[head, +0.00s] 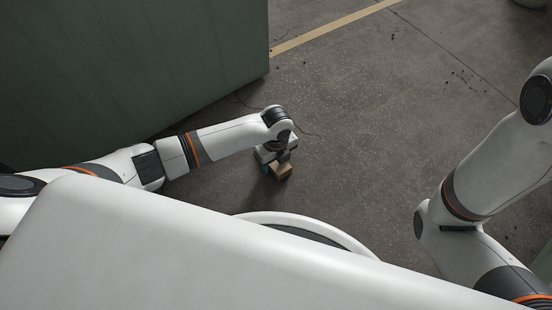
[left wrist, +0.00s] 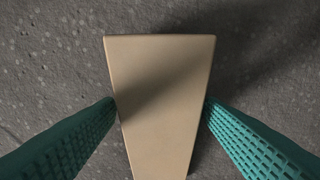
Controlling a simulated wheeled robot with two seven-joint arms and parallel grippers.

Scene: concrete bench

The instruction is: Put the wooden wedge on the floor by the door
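The wooden wedge (head: 282,171) is a tan block at my left gripper (head: 275,165), low over the concrete floor in the head view. In the left wrist view the wedge (left wrist: 160,90) fills the middle, wide end at the top, narrowing downward. The teal fingers of the left gripper (left wrist: 160,104) lie against its two slanted sides, shut on it. Its underside is hidden, so I cannot tell whether it touches the floor. A large dark green panel (head: 130,70), perhaps the door, stands at upper left. My right gripper is out of the picture.
The concrete floor (head: 370,120) is open to the right of the left gripper. A yellow line (head: 335,25) crosses the floor at the top.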

